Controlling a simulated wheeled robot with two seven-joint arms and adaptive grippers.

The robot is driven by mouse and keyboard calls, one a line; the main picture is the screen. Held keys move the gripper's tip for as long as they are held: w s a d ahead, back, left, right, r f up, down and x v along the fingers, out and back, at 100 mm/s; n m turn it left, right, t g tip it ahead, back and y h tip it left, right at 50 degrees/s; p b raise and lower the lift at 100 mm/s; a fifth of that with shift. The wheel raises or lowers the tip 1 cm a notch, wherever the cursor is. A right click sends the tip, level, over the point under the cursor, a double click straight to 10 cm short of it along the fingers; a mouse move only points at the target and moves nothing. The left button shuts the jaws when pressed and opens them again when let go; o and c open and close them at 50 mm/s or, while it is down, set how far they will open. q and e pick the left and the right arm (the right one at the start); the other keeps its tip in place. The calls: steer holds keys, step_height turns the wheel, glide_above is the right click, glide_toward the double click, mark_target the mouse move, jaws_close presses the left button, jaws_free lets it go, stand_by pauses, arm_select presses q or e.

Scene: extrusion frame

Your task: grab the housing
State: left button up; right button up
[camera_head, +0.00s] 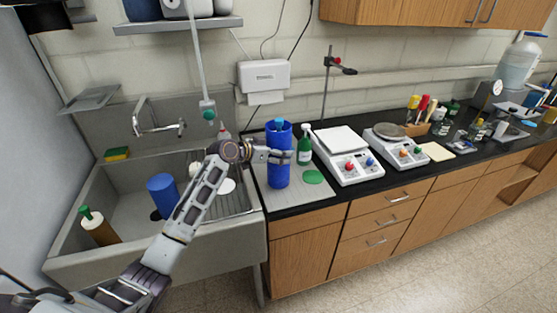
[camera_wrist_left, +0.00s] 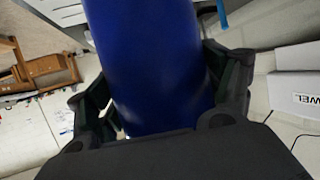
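The housing is a tall blue cylinder (camera_head: 279,172), upright at the counter's left end beside the sink, with a lighter blue piece at its top. My left gripper (camera_head: 280,156) is at its upper half, with fingers around its sides. In the left wrist view the housing (camera_wrist_left: 150,60) fills the space between the fingers (camera_wrist_left: 165,95), and both fingers appear to press against it. I cannot tell whether its base touches the counter mat. A second, shorter blue cylinder (camera_head: 163,194) stands in the sink. My right gripper is not in view.
A green bottle (camera_head: 304,150) and a green disc (camera_head: 313,177) are just right of the housing. Two white balances (camera_head: 347,165) stand further right. A paper towel dispenser (camera_head: 264,76) hangs behind. The sink (camera_head: 120,190) lies under my left arm.

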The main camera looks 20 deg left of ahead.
mark_target(278, 126)
arm_select(q)
steer(key=c, duration=0.7)
steer(key=shift+r, duration=0.1)
steer(key=shift+c, duration=0.5)
step_height(278, 126, up, 8)
steer(key=shift+r+b, duration=0.1)
steer(key=shift+b, duration=0.65)
steer(key=shift+r, duration=0.9)
